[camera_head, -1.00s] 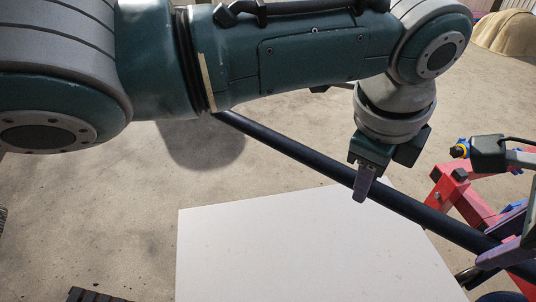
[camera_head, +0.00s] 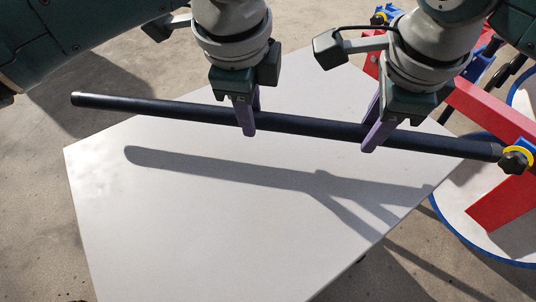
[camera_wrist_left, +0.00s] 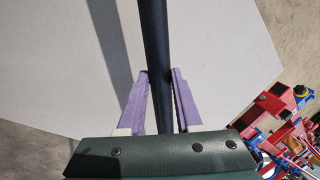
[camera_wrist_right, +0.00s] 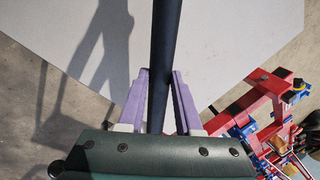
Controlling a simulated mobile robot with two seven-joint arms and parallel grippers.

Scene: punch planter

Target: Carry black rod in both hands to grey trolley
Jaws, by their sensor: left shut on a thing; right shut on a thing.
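The black rod (camera_head: 310,125) is long and straight and lies across the head view, tilted slightly down to the right. My left gripper (camera_head: 250,119) is shut on it near its middle. My right gripper (camera_head: 374,126) is shut on it farther right. The rod also runs between the fingers in the left wrist view (camera_wrist_left: 153,45) and the right wrist view (camera_wrist_right: 165,40). It is held above a pale grey flat top (camera_head: 210,235), with its shadow on that top. Whether this top belongs to the grey trolley I cannot tell.
A red frame (camera_head: 490,110) with blue parts stands at the right, close to the rod's right end. A black knob with a yellow ring (camera_head: 516,160) overlaps that end in the picture. A round white, blue-rimmed surface (camera_head: 475,210) lies below. Concrete floor surrounds the top.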

